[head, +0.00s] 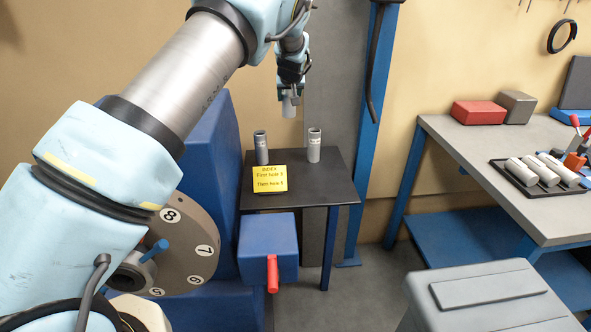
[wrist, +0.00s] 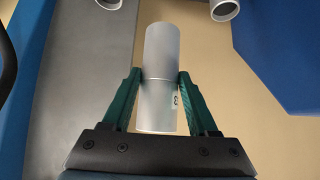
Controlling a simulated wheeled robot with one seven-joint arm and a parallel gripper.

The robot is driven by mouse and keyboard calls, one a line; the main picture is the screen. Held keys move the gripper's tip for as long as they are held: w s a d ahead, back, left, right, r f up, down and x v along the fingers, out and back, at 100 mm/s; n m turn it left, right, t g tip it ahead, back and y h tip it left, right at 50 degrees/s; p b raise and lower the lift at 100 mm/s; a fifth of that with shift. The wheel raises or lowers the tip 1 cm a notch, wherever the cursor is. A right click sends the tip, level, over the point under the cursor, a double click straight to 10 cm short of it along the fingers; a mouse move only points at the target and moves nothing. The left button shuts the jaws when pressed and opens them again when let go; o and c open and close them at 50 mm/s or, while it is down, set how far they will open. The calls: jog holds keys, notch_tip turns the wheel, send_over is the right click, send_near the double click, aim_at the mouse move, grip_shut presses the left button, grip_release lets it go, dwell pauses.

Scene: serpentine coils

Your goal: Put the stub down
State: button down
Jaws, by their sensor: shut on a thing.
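The stub (head: 289,107) is a short grey metal cylinder. My gripper (head: 290,93) is shut on it and holds it in the air above the back of a small dark table (head: 325,180). Two similar grey stubs stand upright on the dark table, one on the left (head: 261,148) and one on the right (head: 314,146). Open round ends also show at the top of the wrist view, left (wrist: 109,3) and right (wrist: 225,9).
A yellow note (head: 269,178) is at the table's front left. A blue machine with a numbered dial (head: 195,240) and a blue box with a red handle (head: 272,272) stand in front. A workbench (head: 460,150) with a black tray of pale cylinders is at right.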

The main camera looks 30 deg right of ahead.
jog(key=shift+s+a+f+b, duration=0.1)
jog(key=shift+s+f+b, duration=0.15)
jog(key=shift+f+b, duration=0.35)
jog(key=b, duration=0.8)
send_over(290, 166)
notch_tip(290, 166, down, 9)
notch_tip(290, 166, down, 10)
jog(key=p, duration=0.3)
jog(key=shift+r, duration=0.2)
jog(key=shift+c, duration=0.9)
grip_release()
jog(key=shift+s, duration=0.15)
jog(key=b+v, duration=0.3)
jog(key=v, duration=0.9)
